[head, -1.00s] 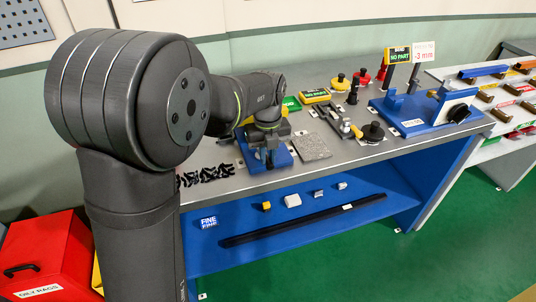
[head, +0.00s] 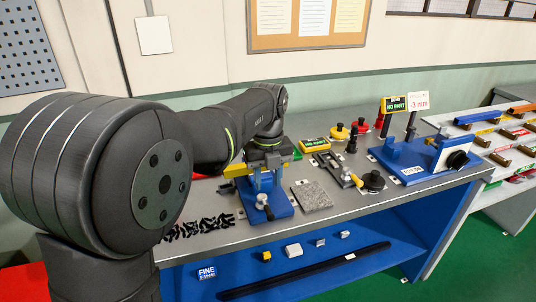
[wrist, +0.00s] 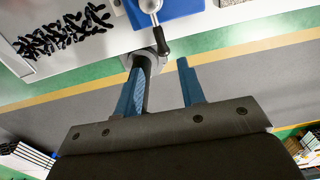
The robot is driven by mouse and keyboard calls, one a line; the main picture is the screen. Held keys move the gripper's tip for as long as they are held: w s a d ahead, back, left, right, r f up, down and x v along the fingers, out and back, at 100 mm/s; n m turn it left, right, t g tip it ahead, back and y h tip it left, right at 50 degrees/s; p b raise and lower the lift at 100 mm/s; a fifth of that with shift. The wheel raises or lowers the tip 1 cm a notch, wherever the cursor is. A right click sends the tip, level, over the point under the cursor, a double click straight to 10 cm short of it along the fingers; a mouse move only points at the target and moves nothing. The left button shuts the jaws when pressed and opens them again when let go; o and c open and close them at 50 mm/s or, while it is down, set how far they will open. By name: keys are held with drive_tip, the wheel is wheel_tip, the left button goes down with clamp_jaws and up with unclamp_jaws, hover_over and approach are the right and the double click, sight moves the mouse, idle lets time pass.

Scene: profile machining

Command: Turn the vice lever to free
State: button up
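The vice (head: 262,180) stands on a blue base near the table's front edge in the head view. Its lever (head: 264,204) has a pale, rounded hub and a dark handle pointing toward the front right. In the wrist view the lever (wrist: 162,42) shows at the top centre, its dark handle pointing down the picture. My gripper (wrist: 162,68) is open, with two blue fingers apart below the handle's end. The lever does not appear gripped. A dark cylinder lies along the left finger; I cannot tell what it belongs to. My fingers cannot be made out in the head view.
Black chips (head: 200,228) lie left of the vice and a grey stone plate (head: 312,195) lies right of it. A blue fixture (head: 420,160) stands farther right. The shelf below holds small blocks and a long black bar (head: 305,272).

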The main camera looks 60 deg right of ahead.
wheel_tip(320, 180, up, 8)
hover_over(269, 209)
drive_tip(key=shift+w+a, duration=0.1)
drive_tip(key=shift+a, duration=0.1)
drive_tip(key=shift+f, duration=0.1)
idle(0.4)
wheel_tip(269, 209, down, 18)
drive_tip(key=shift+r, duration=0.25)
idle(0.3)
drive_tip(key=shift+r, duration=0.15)
drive_tip(key=shift+d, duration=0.15)
drive_tip(key=shift+s+d+n, duration=0.2)
drive_tip(key=shift+s+n, duration=0.05)
drive_tip(key=shift+n, duration=0.35)
drive_tip(key=shift+s+d+n, duration=0.15)
drive_tip(key=shift+s+n, duration=0.05)
drive_tip(key=shift+n, duration=0.4)
idle(1.1)
idle(0.7)
